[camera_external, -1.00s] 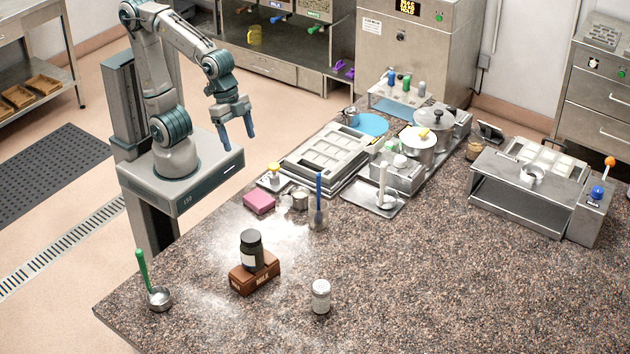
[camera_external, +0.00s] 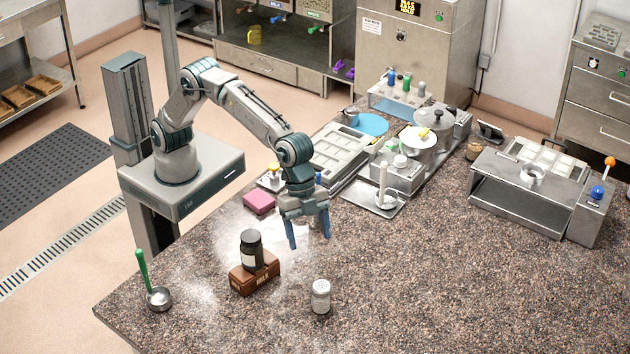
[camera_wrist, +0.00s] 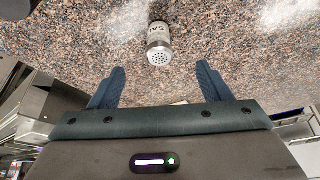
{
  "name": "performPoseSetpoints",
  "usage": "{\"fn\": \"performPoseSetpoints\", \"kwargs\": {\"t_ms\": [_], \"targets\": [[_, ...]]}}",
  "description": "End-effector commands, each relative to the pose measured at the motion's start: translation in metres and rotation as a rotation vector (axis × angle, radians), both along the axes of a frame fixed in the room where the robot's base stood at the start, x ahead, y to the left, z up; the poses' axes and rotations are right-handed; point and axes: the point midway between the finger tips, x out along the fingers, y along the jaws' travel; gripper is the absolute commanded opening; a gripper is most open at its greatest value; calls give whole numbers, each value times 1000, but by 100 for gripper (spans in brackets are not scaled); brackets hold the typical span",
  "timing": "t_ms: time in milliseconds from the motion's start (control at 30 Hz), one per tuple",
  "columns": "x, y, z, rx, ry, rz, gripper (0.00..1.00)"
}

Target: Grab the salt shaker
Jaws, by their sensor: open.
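My gripper (camera_external: 309,243) is open and empty, pointing down above the counter. In the outside view it is behind the shaker and slightly left of it, apart from it. In the wrist view my gripper (camera_wrist: 160,80) shows both blue fingers spread wide.
A dark jar (camera_external: 250,252) stands on a brown box (camera_external: 255,276) left of the shaker. A ladle with a green handle (camera_external: 143,272) is at the left edge. A pink block (camera_external: 259,202) and trays sit behind. The counter right of the shaker is clear.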

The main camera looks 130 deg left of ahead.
Motion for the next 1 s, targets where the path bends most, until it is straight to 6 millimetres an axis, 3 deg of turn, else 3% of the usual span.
{"fn": "performPoseSetpoints", "kwargs": {"t_ms": [267,600,1000], "targets": [[20,-17,-24,6,-7,-37,71],[41,-28,-80,6,-7,-34,71],[52,-35,-106,6,-7,-34,71]]}}
